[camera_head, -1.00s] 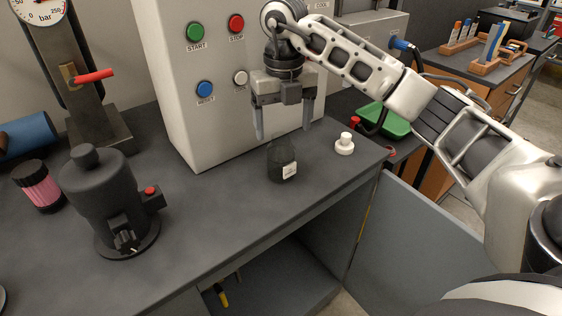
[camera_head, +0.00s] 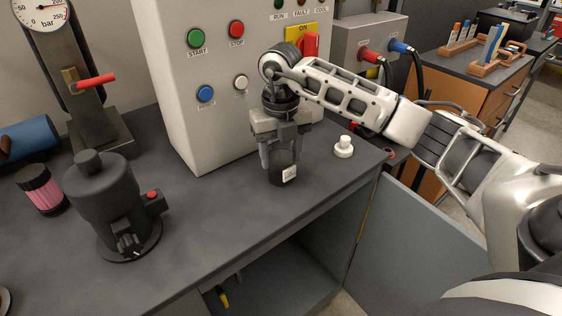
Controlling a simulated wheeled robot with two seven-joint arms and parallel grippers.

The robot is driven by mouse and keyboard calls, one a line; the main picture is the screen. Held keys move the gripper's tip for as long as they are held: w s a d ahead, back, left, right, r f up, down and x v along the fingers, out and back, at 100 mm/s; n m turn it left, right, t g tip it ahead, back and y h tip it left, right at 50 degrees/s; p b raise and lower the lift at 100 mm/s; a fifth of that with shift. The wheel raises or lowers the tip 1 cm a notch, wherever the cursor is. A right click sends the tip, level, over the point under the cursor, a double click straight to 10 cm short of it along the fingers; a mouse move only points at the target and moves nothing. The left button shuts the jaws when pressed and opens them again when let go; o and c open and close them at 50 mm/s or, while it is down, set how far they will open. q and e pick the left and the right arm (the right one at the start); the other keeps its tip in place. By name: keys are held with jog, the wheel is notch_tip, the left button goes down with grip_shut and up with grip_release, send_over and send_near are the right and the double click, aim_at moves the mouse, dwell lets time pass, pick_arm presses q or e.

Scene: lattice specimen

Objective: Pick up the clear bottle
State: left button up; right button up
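The clear bottle (camera_head: 283,178) looks dark and see-through, with a small white label on its front. It stands upright on the dark bench top near the front edge, before the grey control cabinet. My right gripper (camera_head: 281,160) points straight down over the bottle, with its fingers lowered around the upper part. The fingers are closer together than before, and the bottle's top is hidden between them. I cannot tell whether they press on it. My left gripper is not in view.
A small white knobbed piece (camera_head: 344,147) stands right of the bottle. The control cabinet (camera_head: 200,130) rises close behind. A black round device (camera_head: 108,205) and a pink jar (camera_head: 42,190) stand at the left. The bench between the device and bottle is clear.

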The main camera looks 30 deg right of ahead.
jog(key=shift+r, duration=0.1)
jog(key=shift+c, duration=0.3)
jog(key=shift+r, duration=0.45)
notch_tip(320, 180, up, 2)
jog(key=shift+r+b, duration=0.15)
jog(key=shift+b, duration=0.35)
jog(key=s+r, duration=0.9)
jog(key=s, duration=0.5)
jog(key=shift+a+r, duration=0.25)
jog(key=shift+r, duration=0.1)
jog(key=shift+s, duration=0.1)
